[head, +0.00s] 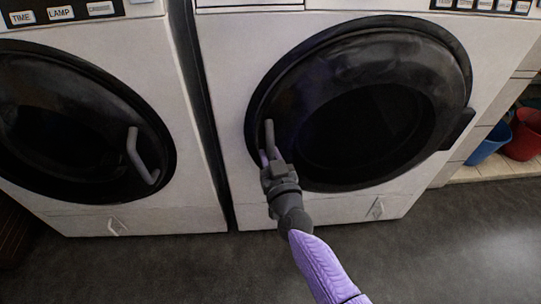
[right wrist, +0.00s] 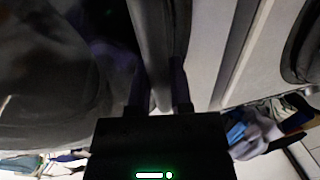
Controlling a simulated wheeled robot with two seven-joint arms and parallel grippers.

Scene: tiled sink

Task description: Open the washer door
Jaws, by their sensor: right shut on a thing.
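The right washer (head: 225,60) has a round black door (head: 400,65) with a dark window. The door looks closed against the white front. Its grey handle (head: 269,134) is at the door's left edge. My right gripper (head: 270,156) is shut on the lower part of this handle. In the right wrist view the handle (right wrist: 150,45) runs between the two fingers of my right gripper (right wrist: 158,88). My left gripper is not in view.
A second white washer (head: 195,190) with a black door (head: 60,110) and grey handle stands at the left. A blue bucket (head: 488,143) and a red bucket (head: 524,135) stand at the right. Dark floor (head: 470,240) is clear in front.

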